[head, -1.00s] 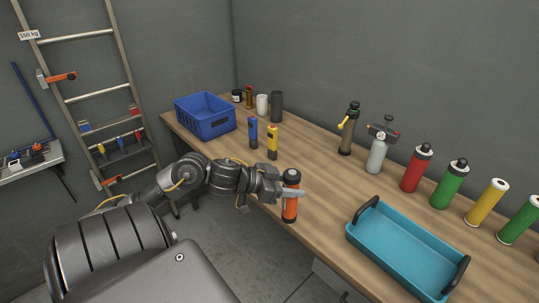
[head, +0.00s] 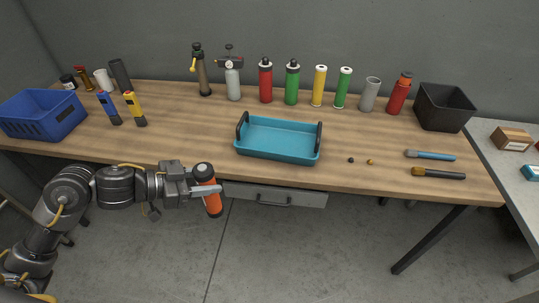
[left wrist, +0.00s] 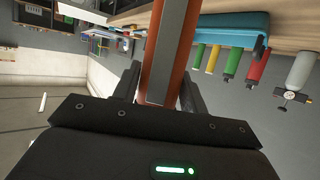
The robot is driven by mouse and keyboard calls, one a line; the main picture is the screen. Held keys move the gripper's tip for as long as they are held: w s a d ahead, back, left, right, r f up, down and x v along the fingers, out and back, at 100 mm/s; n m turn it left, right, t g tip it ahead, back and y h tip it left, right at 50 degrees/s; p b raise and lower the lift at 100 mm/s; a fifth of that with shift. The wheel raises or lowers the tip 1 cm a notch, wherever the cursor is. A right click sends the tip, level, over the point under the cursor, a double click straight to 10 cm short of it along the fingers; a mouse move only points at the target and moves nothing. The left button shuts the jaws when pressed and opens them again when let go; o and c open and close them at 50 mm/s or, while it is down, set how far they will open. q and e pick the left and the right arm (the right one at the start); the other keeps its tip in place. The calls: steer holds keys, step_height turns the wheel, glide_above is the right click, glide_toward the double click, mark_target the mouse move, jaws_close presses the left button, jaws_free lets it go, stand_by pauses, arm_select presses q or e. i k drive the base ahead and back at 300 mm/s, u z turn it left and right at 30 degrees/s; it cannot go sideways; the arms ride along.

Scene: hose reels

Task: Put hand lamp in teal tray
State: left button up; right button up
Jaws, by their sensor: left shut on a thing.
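My left gripper (head: 205,188) is shut on the hand lamp (head: 212,202), an orange cylinder with a dark top. It holds the lamp roughly upright, slightly tilted, in front of the table's front edge. In the left wrist view the lamp's orange and grey body (left wrist: 166,55) stands between the dark fingers. The teal tray (head: 277,154) with two black handles sits on the table, right of and beyond the lamp; it looks empty. Part of the tray also shows in the left wrist view (left wrist: 235,22). My right gripper is out of view.
A blue crate (head: 40,125) and blue and yellow upright tools (head: 134,108) stand at the left of the table. Several bottles and cylinders line the back. A black bin (head: 442,108) and two brushes (head: 438,173) lie right. The wood around the tray is clear.

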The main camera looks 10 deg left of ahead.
mark_target(264, 141)
steer(key=k, duration=0.25)
steer(key=z, duration=1)
steer(key=i, duration=0.65)
steer(key=u, duration=0.4)
